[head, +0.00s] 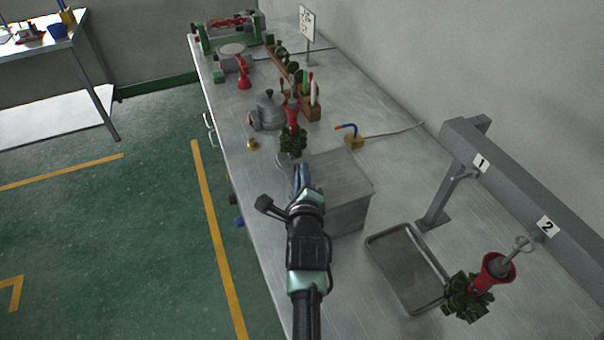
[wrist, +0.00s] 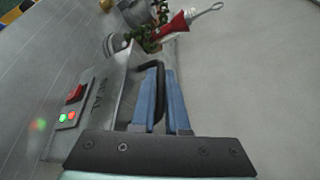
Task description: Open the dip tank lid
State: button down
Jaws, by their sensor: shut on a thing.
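The dip tank (head: 347,216) is a grey metal box on the bench, just right of my gripper in the head view. Its flat lid (head: 341,176) looks closed on top. In the wrist view the tank (wrist: 112,95) carries a panel with a red switch and green and red lights. A black bar handle (wrist: 150,67) rises between the blue fingers of my gripper (wrist: 160,84), which are shut on it. In the head view my gripper (head: 301,176) is at the tank's left edge, and the handle is hidden there.
A red-topped wax tree (head: 293,135) stands just behind the tank. A grey tray (head: 398,268) and a rack (head: 520,190) holding another tree (head: 485,285) are to the right. A blue-tipped tool (head: 350,136) lies behind the tank.

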aim_at(321, 179)
jog(key=shift+r, duration=0.1)
dwell(0.7)
jog(key=shift+r+p, duration=0.5)
jog(key=shift+p, duration=0.15)
jog(key=w+d+r+m+g+y+p, duration=0.2)
jog(key=w+d+r+m, duration=0.1)
jog(key=d+r+m, duration=0.2)
jog(key=w+d+r+m+g+y+p, duration=0.1)
jog(key=w+d+r+m+y+p, duration=0.1)
jog(key=d, duration=0.7)
jog(key=shift+w+d+r+m+g+y, duration=0.35)
jog(key=shift+w+r+m+y, duration=0.35)
jog(key=shift+r+m, duration=0.95)
jog(key=shift+s+r+n, duration=0.15)
jog(key=shift+r+n, duration=0.05)
jog(key=shift+n, duration=0.05)
jog(key=c, duration=1.2)
grip_release()
jog(key=shift+a+f, duration=0.1)
jog(key=shift+s, duration=0.1)
